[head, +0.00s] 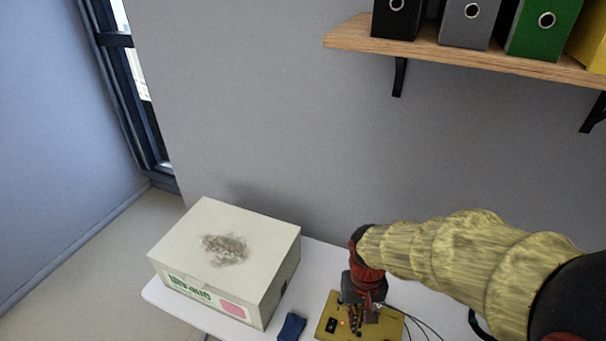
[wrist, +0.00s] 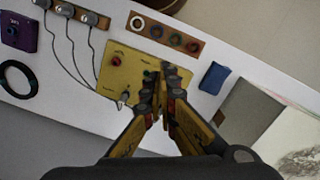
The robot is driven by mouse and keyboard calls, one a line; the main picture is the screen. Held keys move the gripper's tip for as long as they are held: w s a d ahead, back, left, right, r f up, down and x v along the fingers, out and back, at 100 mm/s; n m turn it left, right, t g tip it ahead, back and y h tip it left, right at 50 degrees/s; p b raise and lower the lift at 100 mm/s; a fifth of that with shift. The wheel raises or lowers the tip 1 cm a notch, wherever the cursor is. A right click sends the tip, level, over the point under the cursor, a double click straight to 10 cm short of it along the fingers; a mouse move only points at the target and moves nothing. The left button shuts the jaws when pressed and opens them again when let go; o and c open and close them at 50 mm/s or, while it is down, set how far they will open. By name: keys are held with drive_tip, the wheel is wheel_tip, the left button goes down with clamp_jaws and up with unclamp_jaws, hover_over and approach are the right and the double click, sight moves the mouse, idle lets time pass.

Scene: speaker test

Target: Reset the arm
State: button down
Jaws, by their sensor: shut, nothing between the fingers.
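My gripper (wrist: 161,78) is shut and empty in the wrist view, its fingertips together over the yellow control box (wrist: 118,65). In the head view my gripper (head: 357,320) points down at the same yellow box (head: 328,328) at the bottom edge. My arm comes in from the right. The yellow box has a black switch and a small red light in the head view. I cannot tell whether the fingertips touch the box; they hide part of its right side.
A white carton (head: 225,245) with a dark stain stands left on the white table (head: 325,256). A blue block (head: 291,327) lies between carton and yellow box. The wrist view shows a wooden strip with rings (wrist: 165,35), a purple box (wrist: 18,31), cables and a black ring (wrist: 16,79). A shelf (head: 440,48) holds binders.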

drive_tip(key=s+d+r+t, duration=0.3)
drive_tip(key=s+r, duration=0.1)
drive_tip(key=r, duration=0.6)
drive_tip(key=s+d+r+t, duration=0.3)
drive_tip(key=s+r, duration=0.1)
drive_tip(key=r, duration=0.6)
drive_tip(key=shift+r, duration=0.35)
